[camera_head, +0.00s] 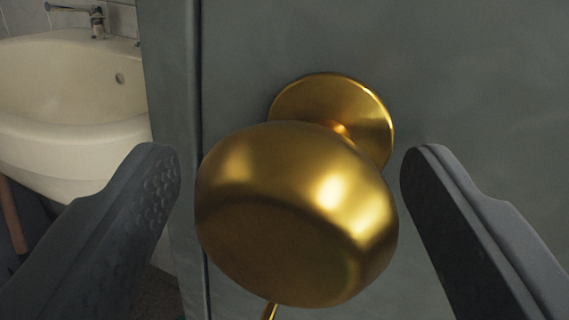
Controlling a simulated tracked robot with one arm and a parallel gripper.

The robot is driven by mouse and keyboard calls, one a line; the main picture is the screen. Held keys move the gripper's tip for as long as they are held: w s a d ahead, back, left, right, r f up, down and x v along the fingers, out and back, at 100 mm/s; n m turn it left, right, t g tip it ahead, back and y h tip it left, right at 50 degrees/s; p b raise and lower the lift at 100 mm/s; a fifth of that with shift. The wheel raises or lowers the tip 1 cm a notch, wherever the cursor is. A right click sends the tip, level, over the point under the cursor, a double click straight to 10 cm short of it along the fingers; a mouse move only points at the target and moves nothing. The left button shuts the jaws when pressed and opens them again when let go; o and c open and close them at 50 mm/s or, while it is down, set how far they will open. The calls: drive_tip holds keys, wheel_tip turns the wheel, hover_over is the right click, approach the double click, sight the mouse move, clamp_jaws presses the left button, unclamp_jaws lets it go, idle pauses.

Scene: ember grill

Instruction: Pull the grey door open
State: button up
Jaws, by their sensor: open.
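The grey door (480,70) fills the middle and right of the view. A round gold knob (295,215) stands out from it on a gold disc-shaped plate (340,95). My gripper (290,165) is open, with one dark finger to the left of the knob and the other to the right. I see no contact between fingers and knob. The door's left edge runs beside a grey upright strip, with a dark narrow line between them.
A cream washbasin (70,95) with a metal tap (85,14) is at the left, past the grey upright strip (172,120). A thin gold piece (269,311) shows below the knob. Dark floor shows in a small patch at the lower left.

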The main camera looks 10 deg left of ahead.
drive_tip(key=shift+w+f, duration=0.1)
drive_tip(key=shift+c, duration=0.4)
drive_tip(key=c, duration=1.3)
drive_tip(key=shift+d, duration=0.15)
